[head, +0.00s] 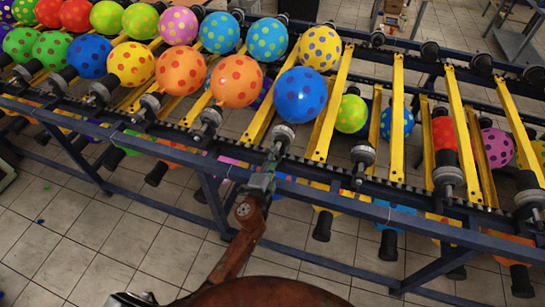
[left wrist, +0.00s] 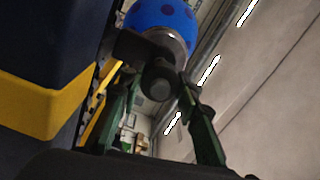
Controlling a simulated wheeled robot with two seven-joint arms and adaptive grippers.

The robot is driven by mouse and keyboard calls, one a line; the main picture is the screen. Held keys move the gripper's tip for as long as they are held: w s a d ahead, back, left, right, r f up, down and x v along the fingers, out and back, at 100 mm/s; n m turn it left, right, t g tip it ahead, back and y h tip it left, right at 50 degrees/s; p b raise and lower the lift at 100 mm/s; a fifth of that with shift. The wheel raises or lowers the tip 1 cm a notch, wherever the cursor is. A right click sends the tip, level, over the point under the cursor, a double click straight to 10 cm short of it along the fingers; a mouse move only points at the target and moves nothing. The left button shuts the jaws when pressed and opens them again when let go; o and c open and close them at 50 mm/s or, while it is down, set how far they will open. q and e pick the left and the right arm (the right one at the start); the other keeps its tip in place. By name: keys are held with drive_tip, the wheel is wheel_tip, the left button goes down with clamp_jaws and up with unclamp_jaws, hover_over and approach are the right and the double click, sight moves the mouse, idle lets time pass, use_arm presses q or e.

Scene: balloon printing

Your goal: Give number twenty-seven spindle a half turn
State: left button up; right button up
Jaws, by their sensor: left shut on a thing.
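My left gripper (head: 268,172) is at the front rail of the rack, its arm rising from the bottom of the head view. It is shut on the dark end of a spindle (head: 283,133) that carries a blue balloon with darker dots (head: 300,95). In the left wrist view the green fingers of the left gripper (left wrist: 158,92) stand either side of the round spindle end (left wrist: 160,78), with the blue balloon (left wrist: 162,22) behind it. No spindle number can be read. My right gripper is not in view.
Dotted balloons, such as an orange one (head: 236,81), fill spindles to the left. Yellow bars (head: 397,118) cross the blue rack. A bare spindle (head: 362,154) stands to the right. Other balloons hang below. The tiled floor (head: 130,235) in front is mostly clear.

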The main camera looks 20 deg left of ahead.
use_arm(q)
drive_tip(key=o, duration=1.2)
drive_tip(key=shift+s, duration=0.1)
drive_tip(key=s, duration=1.1)
drive_tip(key=shift+s+a, duration=0.2)
drive_tip(key=shift+s, duration=0.2)
